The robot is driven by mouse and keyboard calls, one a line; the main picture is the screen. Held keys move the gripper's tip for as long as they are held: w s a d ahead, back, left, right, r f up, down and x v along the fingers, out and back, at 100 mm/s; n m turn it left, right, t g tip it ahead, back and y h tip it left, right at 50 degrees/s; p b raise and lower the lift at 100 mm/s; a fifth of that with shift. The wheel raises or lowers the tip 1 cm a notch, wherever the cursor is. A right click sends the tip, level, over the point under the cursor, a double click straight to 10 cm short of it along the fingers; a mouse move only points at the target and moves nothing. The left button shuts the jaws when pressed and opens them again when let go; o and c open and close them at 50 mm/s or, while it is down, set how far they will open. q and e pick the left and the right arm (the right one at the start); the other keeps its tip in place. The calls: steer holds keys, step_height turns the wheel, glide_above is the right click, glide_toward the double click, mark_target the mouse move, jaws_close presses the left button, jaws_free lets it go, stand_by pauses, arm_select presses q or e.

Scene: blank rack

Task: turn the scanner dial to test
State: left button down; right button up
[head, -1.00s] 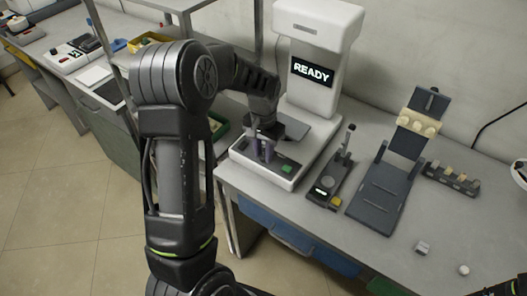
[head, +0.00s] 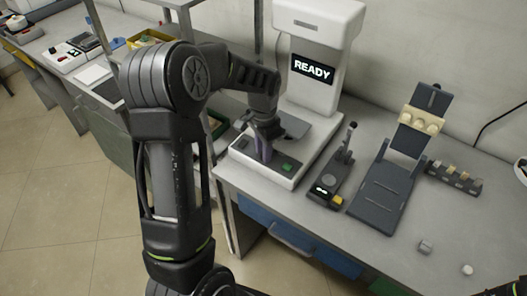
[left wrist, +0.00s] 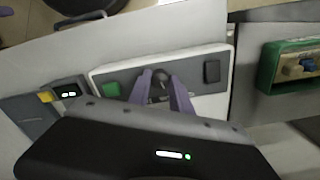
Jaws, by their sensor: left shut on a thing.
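The white scanner (head: 313,100) stands at the back of the bench, and its dark screen (head: 312,69) reads READY. Its low front panel carries a green button (head: 287,167) on the right and a dark switch at the left. The green button (left wrist: 112,89) and dark switch (left wrist: 211,71) also show in the left wrist view. My left gripper (head: 264,152) points down at the panel between them. In the left wrist view its purple fingers (left wrist: 161,88) are closed around the small dark dial (left wrist: 159,76). The dial is mostly hidden, and its marks cannot be read.
A small device with a lever and yellow button (head: 328,190) stands right of the scanner. Beyond it are a dark stand (head: 385,190) and a rack of small pieces (head: 453,178). Two small pieces lie near the front edge. A green tray (left wrist: 268,68) lies beside the scanner.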

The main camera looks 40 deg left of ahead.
arm_select(q)
steer(key=m, duration=0.2)
steer(key=shift+m+b, duration=0.3)
steer(key=shift+m, duration=0.1)
steer(key=m, duration=0.3)
steer(key=shift+m, duration=0.3)
steer(key=m, duration=0.3)
steer(key=shift+m, duration=1.9)
steer(key=c, duration=1.2)
jaws_free()
steer(key=shift+o, duration=0.2)
steer(key=shift+r+b, duration=0.55)
steer(key=shift+r, duration=3.35)
